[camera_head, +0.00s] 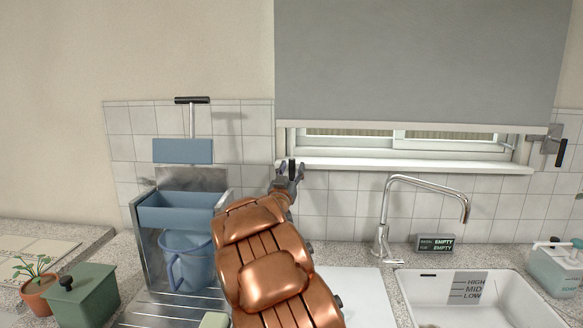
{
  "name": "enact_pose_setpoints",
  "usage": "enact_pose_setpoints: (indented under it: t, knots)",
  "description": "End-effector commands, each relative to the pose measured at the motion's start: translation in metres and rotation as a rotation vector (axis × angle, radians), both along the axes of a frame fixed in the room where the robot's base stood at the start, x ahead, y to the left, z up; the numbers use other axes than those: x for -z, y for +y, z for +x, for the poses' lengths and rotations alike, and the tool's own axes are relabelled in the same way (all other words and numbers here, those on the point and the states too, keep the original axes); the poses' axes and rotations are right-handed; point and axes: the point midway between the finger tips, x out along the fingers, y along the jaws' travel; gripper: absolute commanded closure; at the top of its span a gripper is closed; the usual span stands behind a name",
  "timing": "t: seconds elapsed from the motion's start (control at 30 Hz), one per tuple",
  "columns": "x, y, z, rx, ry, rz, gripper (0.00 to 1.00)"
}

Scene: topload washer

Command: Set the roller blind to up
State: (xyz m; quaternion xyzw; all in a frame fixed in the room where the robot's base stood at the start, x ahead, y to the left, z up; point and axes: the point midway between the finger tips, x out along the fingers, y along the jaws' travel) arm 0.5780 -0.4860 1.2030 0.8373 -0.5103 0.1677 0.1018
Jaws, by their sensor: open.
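The grey roller blind (420,65) hangs over the window, its white bottom bar (400,126) a little above the sill. A strip of window (350,142) shows below it. A metal bracket with a dark handle (552,146) sits at the right end of the bottom bar; whether it belongs to the blind I cannot tell. My gripper (289,172) is open and empty near the left end of the window sill, below the blind's lower left corner. It appears apart from the blind. My copper-coloured arm hides part of the counter.
A chrome faucet (430,185) rises right of my gripper, beside a white sink (470,297). A blue unit (180,210) with a black-topped T-handle (192,100) stands left, holding a blue jug (186,260). A green box (85,295) and potted plant (38,290) stand far left.

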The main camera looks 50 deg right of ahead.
Motion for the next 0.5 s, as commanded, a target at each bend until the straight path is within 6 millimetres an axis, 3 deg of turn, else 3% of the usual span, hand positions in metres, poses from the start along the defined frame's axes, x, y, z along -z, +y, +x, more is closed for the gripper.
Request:
enact_pose_setpoints:
  t: [0.37,0.5]
  knots:
    - [-0.0007,-0.003,0.0031,-0.003,0.002,0.002,0.53]
    - [-0.0007,-0.0029,0.0031,-0.003,0.002,0.002,0.65]
